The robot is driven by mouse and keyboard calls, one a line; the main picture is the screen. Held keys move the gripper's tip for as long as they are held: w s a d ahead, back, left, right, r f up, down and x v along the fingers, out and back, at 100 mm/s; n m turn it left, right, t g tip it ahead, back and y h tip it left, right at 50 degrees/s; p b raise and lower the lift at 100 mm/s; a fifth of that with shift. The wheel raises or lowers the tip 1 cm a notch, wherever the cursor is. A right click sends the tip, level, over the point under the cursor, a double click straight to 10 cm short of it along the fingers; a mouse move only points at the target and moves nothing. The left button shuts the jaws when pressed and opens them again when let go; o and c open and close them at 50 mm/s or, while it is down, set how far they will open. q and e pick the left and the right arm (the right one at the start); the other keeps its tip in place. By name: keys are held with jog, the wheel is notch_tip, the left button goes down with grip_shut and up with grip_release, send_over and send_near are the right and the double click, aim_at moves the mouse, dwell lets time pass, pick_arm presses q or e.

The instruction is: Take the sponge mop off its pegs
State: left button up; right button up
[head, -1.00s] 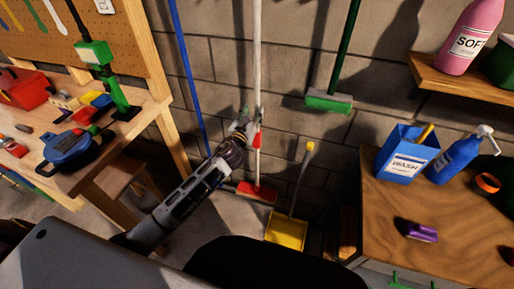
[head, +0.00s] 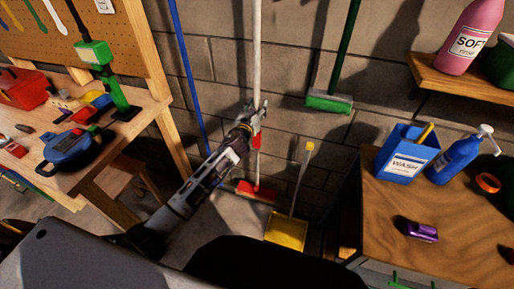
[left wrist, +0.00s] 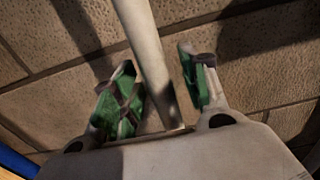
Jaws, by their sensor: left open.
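The sponge mop appears to be the white-handled tool (head: 257,50) with a red head (head: 257,191), upright against the block wall. Its top and pegs are outside the head view. My left gripper (head: 257,108) is at the lower part of the handle, just above a red section. In the left wrist view the pale handle (left wrist: 150,60) runs between the two green-padded fingers (left wrist: 165,88). The fingers are open, with a visible gap on the right side of the handle; contact on the left is unclear. My right gripper is not in view.
A blue pole (head: 187,75) stands left of the mop and a green broom (head: 329,102) hangs to its right. A yellow dustpan (head: 287,231) is low at the right. A workbench (head: 135,120) is left; a wooden counter (head: 470,215) is right.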

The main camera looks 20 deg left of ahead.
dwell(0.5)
pick_arm(q)
grip_shut()
jog(key=shift+r, duration=0.1)
